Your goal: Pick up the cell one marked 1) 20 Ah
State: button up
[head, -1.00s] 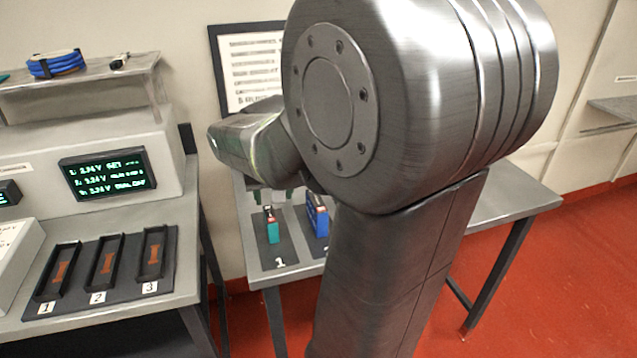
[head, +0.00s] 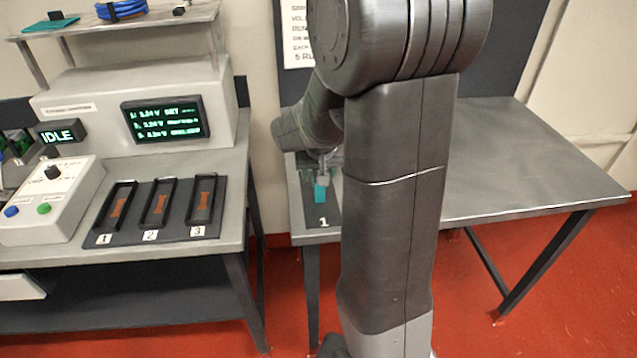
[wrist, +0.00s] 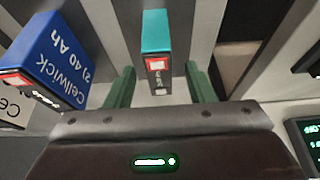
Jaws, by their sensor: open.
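The teal cell (head: 320,193) stands on the dark mat above the label 1, on the bench behind my arm. In the wrist view the teal cell (wrist: 156,52) has a red and white label, too small to read, and sits between the two green fingers. My gripper (wrist: 160,70) is open, with a finger on each side of the cell and gaps showing. In the head view my gripper (head: 323,165) is at the cell's top, partly hidden by my arm. A blue cell (wrist: 55,62), marked 2) 40 Ah Cellwick, stands to the left in the wrist view.
Another cell (wrist: 12,108) shows at the wrist view's left edge. On the left bench, a dark tray (head: 150,234) has three slots numbered 1 to 3, beside a control box (head: 52,200) and a screen reading IDLE (head: 58,135). The right bench top (head: 530,170) is clear.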

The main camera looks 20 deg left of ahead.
jog(key=shift+x, duration=1.5)
jog(key=shift+d, duration=0.1)
grip_shut()
